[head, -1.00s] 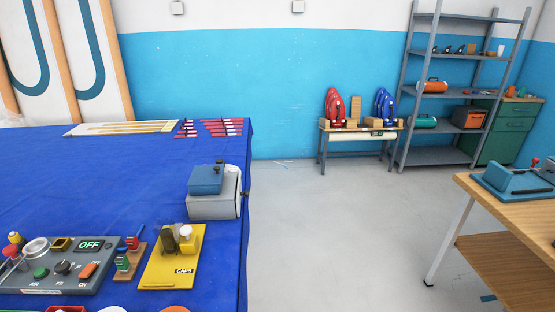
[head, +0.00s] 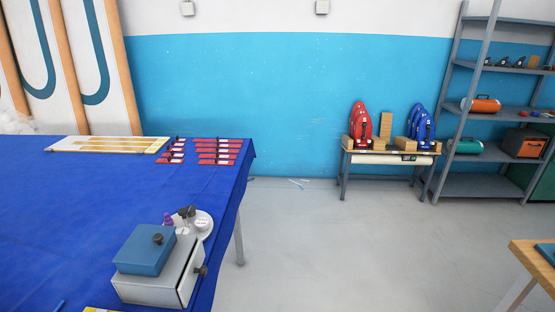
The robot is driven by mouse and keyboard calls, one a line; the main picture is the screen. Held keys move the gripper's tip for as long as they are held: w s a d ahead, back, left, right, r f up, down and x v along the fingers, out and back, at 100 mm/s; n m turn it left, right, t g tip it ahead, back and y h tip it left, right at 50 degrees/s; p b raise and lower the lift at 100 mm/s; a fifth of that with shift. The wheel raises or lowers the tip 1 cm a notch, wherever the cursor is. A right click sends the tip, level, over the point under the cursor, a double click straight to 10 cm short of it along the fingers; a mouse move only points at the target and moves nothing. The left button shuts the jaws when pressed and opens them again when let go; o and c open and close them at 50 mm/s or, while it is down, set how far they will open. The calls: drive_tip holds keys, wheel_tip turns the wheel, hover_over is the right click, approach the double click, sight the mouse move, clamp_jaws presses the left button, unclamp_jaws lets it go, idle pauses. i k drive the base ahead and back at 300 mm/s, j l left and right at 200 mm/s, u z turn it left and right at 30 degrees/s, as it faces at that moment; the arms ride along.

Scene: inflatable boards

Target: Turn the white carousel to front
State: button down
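The white carousel (head: 203,224) is a small round white disc on the blue-covered table (head: 80,215), near its right edge. It stands just behind a white box with a blue block on top, which hides part of it. A purple-topped item (head: 168,219) and a few dark-knobbed pieces (head: 187,212) show at its left side; I cannot tell which of them sit on the disc. Which way its front faces is too small to tell. My gripper is not in view.
The grey-white box (head: 155,287) with the blue block (head: 146,250) stands in front of the carousel. Red-handled tools (head: 218,152) and a pale tray (head: 108,145) lie at the table's far end. Open floor (head: 330,245) lies right of the table. A wooden bench (head: 530,262) is at right.

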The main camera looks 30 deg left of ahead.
sight(180, 220)
drive_tip(key=i+l+u, duration=0.2)
drive_tip(key=i+u, duration=0.25)
drive_tip(key=i+l+u, duration=0.2)
drive_tip(key=u, duration=0.3)
drive_tip(key=i+l+u, duration=0.2)
drive_tip(key=l+u, duration=0.25)
drive_tip(key=i+l+u, duration=0.1)
drive_tip(key=l+u, duration=0.8)
drive_tip(key=l, duration=0.15)
drive_tip(key=i+l, duration=0.05)
